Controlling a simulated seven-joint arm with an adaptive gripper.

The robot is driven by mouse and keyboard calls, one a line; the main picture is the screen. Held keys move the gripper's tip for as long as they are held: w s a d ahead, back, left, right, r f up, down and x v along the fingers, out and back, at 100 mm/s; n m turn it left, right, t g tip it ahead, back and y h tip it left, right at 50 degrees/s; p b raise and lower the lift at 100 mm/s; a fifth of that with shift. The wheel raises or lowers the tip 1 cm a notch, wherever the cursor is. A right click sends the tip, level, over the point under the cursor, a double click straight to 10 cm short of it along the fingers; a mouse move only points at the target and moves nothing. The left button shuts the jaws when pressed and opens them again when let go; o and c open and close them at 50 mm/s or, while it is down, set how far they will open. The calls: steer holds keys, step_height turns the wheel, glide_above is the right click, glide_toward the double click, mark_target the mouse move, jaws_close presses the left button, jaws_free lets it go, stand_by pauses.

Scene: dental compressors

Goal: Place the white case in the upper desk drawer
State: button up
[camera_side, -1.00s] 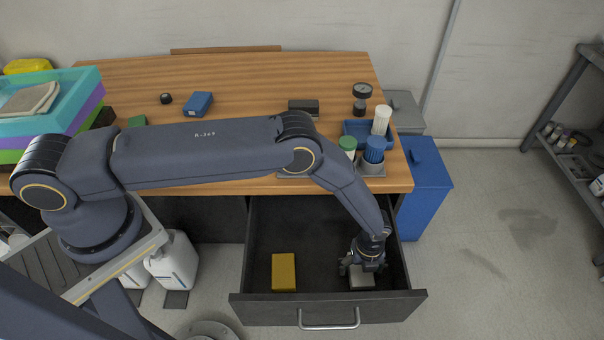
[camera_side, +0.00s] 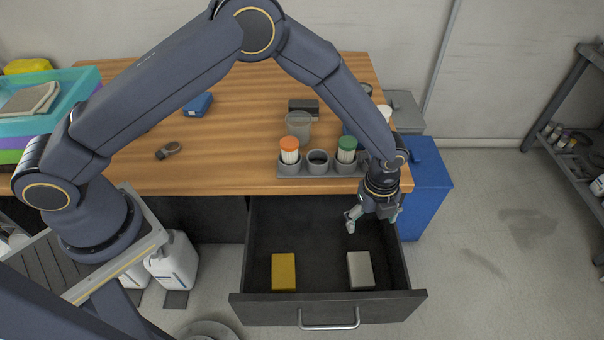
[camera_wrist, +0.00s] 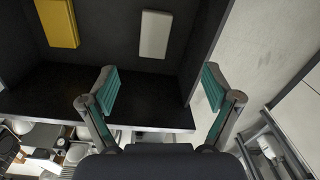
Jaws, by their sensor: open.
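The white case (camera_side: 360,270) lies flat in the front right of the open desk drawer (camera_side: 320,309). It also shows in the wrist view (camera_wrist: 155,34), lying on the dark drawer floor and apart from my fingers. My gripper (camera_side: 372,222) is open and empty, above the right rear part of the drawer, behind and higher than the case. In the wrist view its two teal-padded fingers (camera_wrist: 160,92) are spread wide with nothing between them.
A yellow block (camera_side: 284,271) lies in the drawer's front left. A blue bin (camera_side: 424,190) stands right of the desk.

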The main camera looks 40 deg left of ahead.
steer(key=s+a+r+n+t, duration=0.25)
steer(key=a+r+n, duration=0.55)
steer(key=r, duration=0.6)
steer(key=s+a+r+n+t, duration=0.1)
steer(key=s+a+r+n, duration=0.3)
steer(key=a+r, duration=0.75)
steer(key=s+a+r+n+t, duration=0.1)
steer(key=s+a+r+n, duration=0.2)
steer(key=s+n, duration=0.3)
steer(key=s+a+r+n, duration=0.3)
steer(key=s+n, duration=0.3)
steer(key=s, duration=0.3)
steer(key=shift+a+r+n+t, duration=0.25)
steer(key=shift+a+n+t, duration=0.1)
steer(key=shift+a, duration=0.4)
